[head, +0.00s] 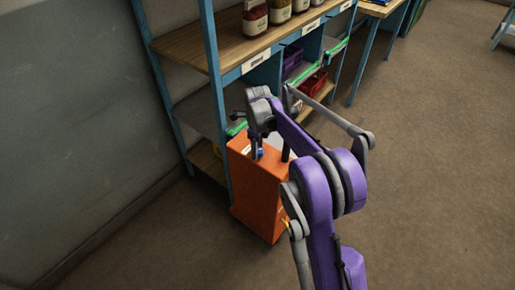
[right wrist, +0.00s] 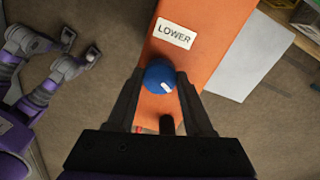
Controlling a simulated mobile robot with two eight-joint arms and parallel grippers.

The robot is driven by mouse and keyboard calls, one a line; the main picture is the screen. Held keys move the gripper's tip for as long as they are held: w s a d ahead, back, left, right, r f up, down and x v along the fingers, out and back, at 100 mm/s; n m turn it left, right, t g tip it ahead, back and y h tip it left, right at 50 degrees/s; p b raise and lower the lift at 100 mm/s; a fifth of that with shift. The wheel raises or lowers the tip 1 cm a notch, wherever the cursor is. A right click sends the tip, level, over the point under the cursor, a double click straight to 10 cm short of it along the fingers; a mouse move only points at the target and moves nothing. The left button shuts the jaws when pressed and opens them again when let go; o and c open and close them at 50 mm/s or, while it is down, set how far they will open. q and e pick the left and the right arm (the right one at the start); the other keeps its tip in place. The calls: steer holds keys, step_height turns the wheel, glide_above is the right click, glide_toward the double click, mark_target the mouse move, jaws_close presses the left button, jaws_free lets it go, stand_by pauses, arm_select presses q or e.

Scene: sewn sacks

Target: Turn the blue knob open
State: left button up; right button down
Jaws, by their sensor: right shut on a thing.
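The blue knob (right wrist: 157,72) is round with a short white mark near its edge, and sits on the orange cabinet (right wrist: 207,40). My right gripper (right wrist: 160,78) is shut on the knob, with one dark finger at each side of it. In the head view the cabinet (head: 258,190) stands on the floor, and my right gripper (head: 269,156) reaches down to its top. A little of the blue knob (head: 260,153) shows there beside a finger.
A white label (right wrist: 175,33) reading LOWER lies on the cabinet beyond the knob. A blue-framed shelf (head: 212,75) with jars and bins stands close behind the cabinet. Open brown floor (head: 430,150) lies to the right.

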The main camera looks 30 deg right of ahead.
steer(key=shift+n, duration=1.3)
steer(key=shift+c, duration=1.4)
jaws_free()
step_height(320, 180, up, 11)
steer(key=p, duration=0.1)
steer(key=shift+n, duration=0.3)
